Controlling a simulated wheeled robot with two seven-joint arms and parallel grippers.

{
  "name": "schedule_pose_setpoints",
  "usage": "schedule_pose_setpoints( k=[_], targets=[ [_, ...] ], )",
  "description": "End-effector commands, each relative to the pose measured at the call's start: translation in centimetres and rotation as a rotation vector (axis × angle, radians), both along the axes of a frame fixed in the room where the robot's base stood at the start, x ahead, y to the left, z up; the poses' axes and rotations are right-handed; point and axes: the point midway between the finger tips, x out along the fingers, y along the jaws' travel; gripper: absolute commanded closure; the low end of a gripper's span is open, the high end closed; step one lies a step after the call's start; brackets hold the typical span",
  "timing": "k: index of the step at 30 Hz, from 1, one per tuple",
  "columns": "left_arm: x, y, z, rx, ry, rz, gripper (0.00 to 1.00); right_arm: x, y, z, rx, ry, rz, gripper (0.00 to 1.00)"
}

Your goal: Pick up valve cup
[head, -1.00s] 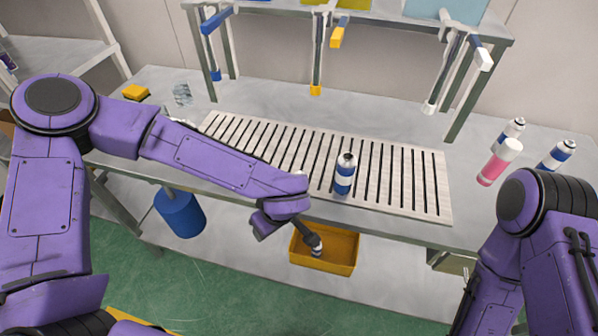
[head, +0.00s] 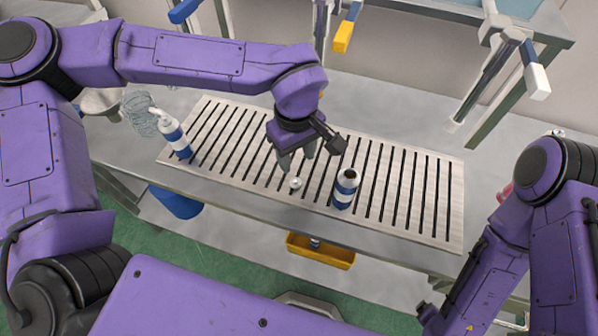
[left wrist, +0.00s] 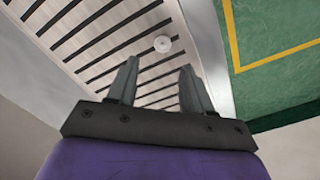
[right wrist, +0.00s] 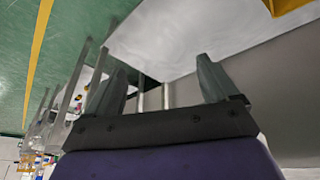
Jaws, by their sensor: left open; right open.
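The valve cup (head: 295,184) is a small white round piece on the slatted board (head: 455,200), just left of an open blue-and-white can (head: 345,188). In the left wrist view the valve cup (left wrist: 162,44) shows as a pale disc beyond the fingertips, between their directions. My left gripper (head: 298,155) is open and empty. It hangs above the board, a little behind and above the valve cup, not touching it. My right gripper (right wrist: 160,70) is open and empty in the right wrist view, away from the board.
A yellow bin (head: 320,252) sits below the table's front edge. The right part of the board is clear.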

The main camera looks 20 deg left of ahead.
Motion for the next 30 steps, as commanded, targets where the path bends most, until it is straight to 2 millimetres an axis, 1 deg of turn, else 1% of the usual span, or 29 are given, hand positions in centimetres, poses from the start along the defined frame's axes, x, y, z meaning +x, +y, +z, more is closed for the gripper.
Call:
schedule_pose_setpoints(
  k=[1,3,8,12,15,18,23,26,27,28,30],
  targets=[
    [-0.2,0.1,-1.0,0.000,0.006,0.001,0.49,0.0,0.0,0.2,0.001,0.001,0.000,0.13],
    [-0.1,0.1,-2.2,0.000,0.005,0.004,0.49,0.0,0.0,0.3,0.001,0.001,0.000,0.13],
    [-0.2,0.2,-4.1,0.000,0.005,0.005,0.49,0.0,0.0,0.7,0.001,0.001,0.000,0.13],
    [-0.2,0.3,-6.5,0.001,0.007,0.004,0.49,0.0,0.0,1.8,0.000,0.000,0.000,0.13],
    [-0.1,0.3,-8.2,0.001,0.004,0.003,0.49,0.0,0.0,1.9,0.000,0.000,0.000,0.13],
    [-0.1,0.2,-8.8,0.000,0.001,0.002,0.49,0.0,0.0,1.9,0.000,0.000,0.000,0.13],
    [-0.1,0.2,-8.9,0.000,0.000,0.001,0.49,0.0,0.0,1.8,0.000,0.000,0.000,0.13],
    [-0.1,0.2,-8.8,0.000,0.000,0.001,0.79,0.0,0.0,1.8,0.000,0.000,0.000,0.13],
    [-0.1,0.2,-8.8,0.000,0.000,0.001,0.92,0.0,0.0,1.8,0.000,0.000,0.000,0.13],
    [-0.1,0.2,-8.8,0.000,0.000,0.001,0.99,0.0,0.0,1.8,0.000,0.000,0.000,0.13],
    [-0.1,0.2,-8.8,0.000,0.000,0.001,1.00,0.0,0.0,1.8,0.000,0.000,0.000,0.13]
  ],
)
